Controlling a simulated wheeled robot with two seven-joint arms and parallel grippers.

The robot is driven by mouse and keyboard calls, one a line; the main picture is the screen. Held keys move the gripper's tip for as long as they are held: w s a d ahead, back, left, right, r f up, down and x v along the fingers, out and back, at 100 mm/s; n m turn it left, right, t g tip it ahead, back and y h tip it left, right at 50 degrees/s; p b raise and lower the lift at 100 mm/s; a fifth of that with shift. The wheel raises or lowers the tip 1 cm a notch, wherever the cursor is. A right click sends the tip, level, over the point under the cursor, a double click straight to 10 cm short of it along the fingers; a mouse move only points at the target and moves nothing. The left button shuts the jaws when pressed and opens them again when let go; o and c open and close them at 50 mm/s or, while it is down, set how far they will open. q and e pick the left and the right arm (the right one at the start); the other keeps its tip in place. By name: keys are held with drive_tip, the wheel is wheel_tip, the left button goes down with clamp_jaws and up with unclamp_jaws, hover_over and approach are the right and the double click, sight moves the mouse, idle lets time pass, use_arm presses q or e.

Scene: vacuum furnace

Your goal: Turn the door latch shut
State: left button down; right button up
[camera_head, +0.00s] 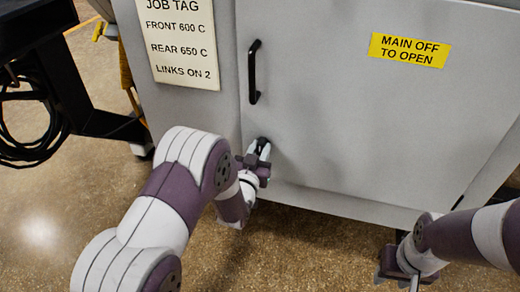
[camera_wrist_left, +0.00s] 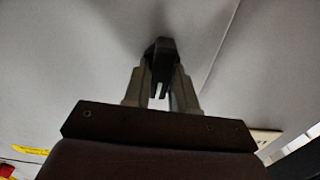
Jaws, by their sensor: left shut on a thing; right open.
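The grey cabinet door (camera_head: 360,120) is closed flush with the cabinet front, as far as I can see. A small dark door latch (camera_head: 262,141) sits near its lower left edge. My left gripper (camera_head: 258,154) is at this latch, its two fingers shut on it. In the left wrist view the black latch (camera_wrist_left: 159,48) stands between the fingertips (camera_wrist_left: 160,75). The fingers hide part of the latch, so its exact angle is hard to tell. My right gripper (camera_head: 402,278) is low at the right, open and empty, apart from the door.
A black bar handle (camera_head: 253,72) is on the door above the latch. A yellow sign (camera_head: 409,50) is on the door, and a job tag (camera_head: 180,42) hangs at its left. A black frame with cables (camera_head: 60,90) stands at the far left. The speckled floor (camera_head: 50,220) is clear.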

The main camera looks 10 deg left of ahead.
use_arm(q)
drive_tip(key=shift+n, duration=0.3)
drive_tip(key=c, duration=1)
unclamp_jaws()
drive_tip(key=shift+s, duration=0.1)
drive_tip(key=s+p, duration=0.4)
drive_tip(key=s, duration=0.8)
drive_tip(key=shift+s+a, duration=0.25)
drive_tip(key=shift+f, duration=0.1)
